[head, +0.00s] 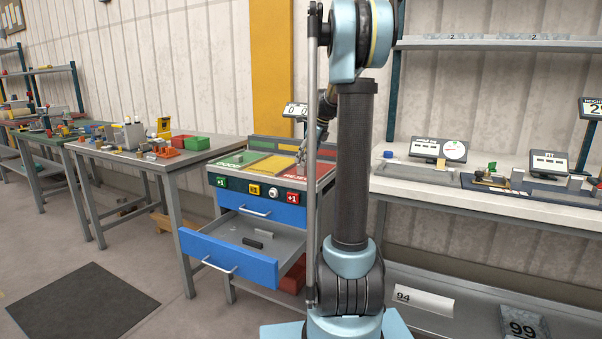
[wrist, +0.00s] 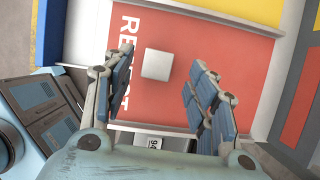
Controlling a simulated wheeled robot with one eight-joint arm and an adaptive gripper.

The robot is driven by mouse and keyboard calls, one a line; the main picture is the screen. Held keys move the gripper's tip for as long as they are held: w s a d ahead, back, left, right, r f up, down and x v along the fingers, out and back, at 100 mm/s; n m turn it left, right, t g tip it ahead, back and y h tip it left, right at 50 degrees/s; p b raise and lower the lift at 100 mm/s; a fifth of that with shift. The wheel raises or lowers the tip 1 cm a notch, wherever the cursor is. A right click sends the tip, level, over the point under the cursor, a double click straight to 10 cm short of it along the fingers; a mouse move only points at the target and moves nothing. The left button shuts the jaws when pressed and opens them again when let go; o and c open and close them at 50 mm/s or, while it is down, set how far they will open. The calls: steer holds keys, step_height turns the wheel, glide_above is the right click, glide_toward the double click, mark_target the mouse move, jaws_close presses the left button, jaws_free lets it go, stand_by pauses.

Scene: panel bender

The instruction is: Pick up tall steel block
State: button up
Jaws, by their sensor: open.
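A light grey block, square from above, (wrist: 157,64) stands on the red panel lettered "REJECT" (wrist: 225,55) in the wrist view. I see its top face almost straight on, so its height cannot be judged there. My gripper (wrist: 160,60) is open, with one finger left of the block and the other to its right. Gaps show on both sides and neither finger appears to touch it. In the head view the gripper is mostly hidden behind my arm, above the red right-hand section of the sorting station.
The blue-fronted station has an open lower drawer (head: 228,257) holding a dark bar (head: 252,242) and a lighter bar. A cluttered table (head: 140,158) stands to the left. A bench with displays (head: 425,147) is on the right. A dark mat (head: 82,306) lies on open floor.

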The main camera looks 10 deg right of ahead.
mark_target(302, 169)
steer(key=shift+x, duration=2.25)
steer(key=shift+a, duration=0.1)
jaws_close()
